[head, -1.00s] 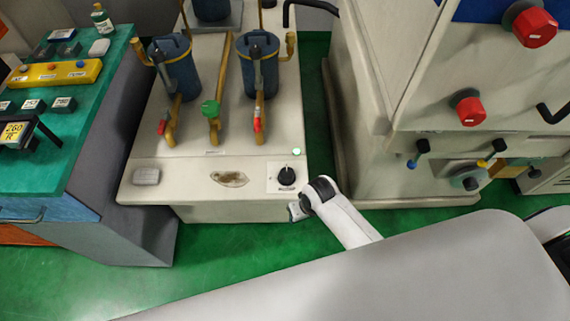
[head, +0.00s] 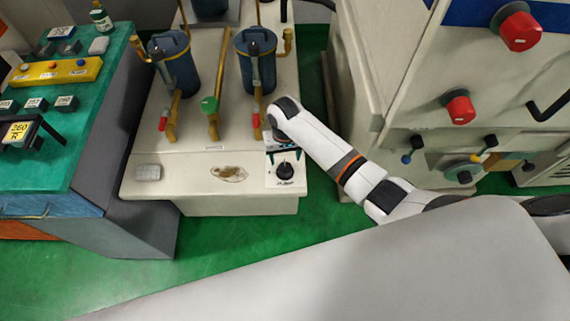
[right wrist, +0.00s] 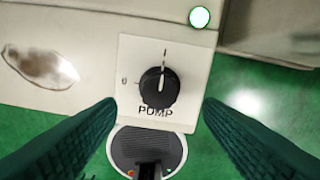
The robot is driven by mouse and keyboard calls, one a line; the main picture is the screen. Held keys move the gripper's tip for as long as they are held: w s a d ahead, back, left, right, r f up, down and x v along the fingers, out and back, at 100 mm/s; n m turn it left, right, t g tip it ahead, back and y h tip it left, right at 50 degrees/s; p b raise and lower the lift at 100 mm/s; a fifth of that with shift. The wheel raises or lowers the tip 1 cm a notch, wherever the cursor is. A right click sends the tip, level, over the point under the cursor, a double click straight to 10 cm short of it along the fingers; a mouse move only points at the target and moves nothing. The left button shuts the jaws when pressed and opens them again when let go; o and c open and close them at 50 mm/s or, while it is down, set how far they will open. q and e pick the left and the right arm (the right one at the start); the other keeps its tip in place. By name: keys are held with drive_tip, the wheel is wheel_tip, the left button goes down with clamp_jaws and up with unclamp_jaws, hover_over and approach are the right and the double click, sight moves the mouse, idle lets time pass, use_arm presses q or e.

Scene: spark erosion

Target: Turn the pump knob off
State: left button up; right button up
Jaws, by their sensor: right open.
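The black pump knob (head: 285,170) sits on a white plate at the front right of the cream machine. In the right wrist view the knob (right wrist: 158,87) has its white pointer line up towards the "I" mark, with "0" at its left and "PUMP" printed below. My right gripper (right wrist: 158,108) is open, with one green finger on each side of the knob's plate and nothing between them. In the head view my right gripper (head: 274,150) is over the panel just behind the knob, mostly hidden by its own wrist. My left gripper is not in view.
A lit lamp (right wrist: 200,17) is beside the knob plate. Blue canisters (head: 255,62) and yellow pipes with a green valve handle (head: 210,105) stand behind. A large cabinet with red knobs (head: 460,107) is at the right. A green-topped bench (head: 85,120) is at the left.

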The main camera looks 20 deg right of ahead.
sight(285, 167)
wheel_tip(285, 167, down, 6)
drive_tip(key=shift+c, duration=0.5)
drive_tip(key=c, duration=0.9)
